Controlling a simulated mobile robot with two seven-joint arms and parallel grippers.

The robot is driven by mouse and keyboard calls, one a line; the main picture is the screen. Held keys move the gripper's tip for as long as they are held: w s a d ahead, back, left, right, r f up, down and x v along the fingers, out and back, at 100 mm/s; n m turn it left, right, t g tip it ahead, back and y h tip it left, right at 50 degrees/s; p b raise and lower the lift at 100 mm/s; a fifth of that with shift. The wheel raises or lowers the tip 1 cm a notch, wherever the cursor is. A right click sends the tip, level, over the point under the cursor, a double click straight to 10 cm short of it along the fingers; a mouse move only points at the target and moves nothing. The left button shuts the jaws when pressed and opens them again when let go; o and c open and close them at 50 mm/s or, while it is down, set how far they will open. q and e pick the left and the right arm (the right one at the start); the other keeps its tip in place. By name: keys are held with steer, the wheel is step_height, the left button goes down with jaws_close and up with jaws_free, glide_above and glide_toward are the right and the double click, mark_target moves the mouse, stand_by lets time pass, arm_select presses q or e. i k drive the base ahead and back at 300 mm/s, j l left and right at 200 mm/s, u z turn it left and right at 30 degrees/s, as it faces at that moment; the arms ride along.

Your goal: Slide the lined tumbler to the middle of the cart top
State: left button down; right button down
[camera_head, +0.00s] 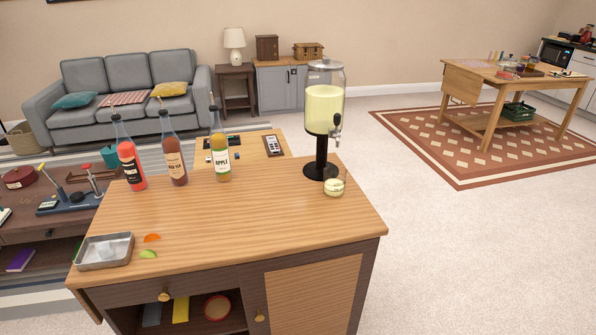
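The tumbler (335,186) is a small clear glass with pale yellow-green liquid in it. It stands upright near the right edge of the wooden cart top (270,230), just in front of the drink dispenser (324,110). Lines on the tumbler are too small to make out. The dispenser is a clear tank of pale yellow-green liquid on a black stand, with its tap above the tumbler. The middle of the cart top is bare wood. Neither of my grippers is in view.
Three syrup bottles, red (131,165), brown (174,157) and apple (219,157), stand along the cart's back left. A metal tray (104,252), an orange slice (152,238) and a lime slice (148,254) lie at the front left. The front right of the top is clear.

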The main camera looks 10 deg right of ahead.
mark_target(334, 176)
steer(key=l+u, duration=1.15)
steer(key=l, duration=0.15)
steer(key=k+l+u, duration=0.15)
steer(key=l, duration=0.15)
steer(key=k+l+u, duration=0.15)
steer(key=l, duration=0.15)
steer(key=k+l, duration=0.15)
steer(key=l, duration=0.2)
steer(key=k+l+u, duration=0.1)
steer(key=l, duration=0.25)
steer(key=k+l+u, duration=0.1)
steer(key=l, duration=0.25)
steer(key=k+l, duration=0.1)
steer(key=l, duration=0.2)
steer(key=k+l, duration=0.1)
steer(key=l, duration=0.2)
steer(key=i+j, duration=0.45)
steer(key=i, duration=0.05)
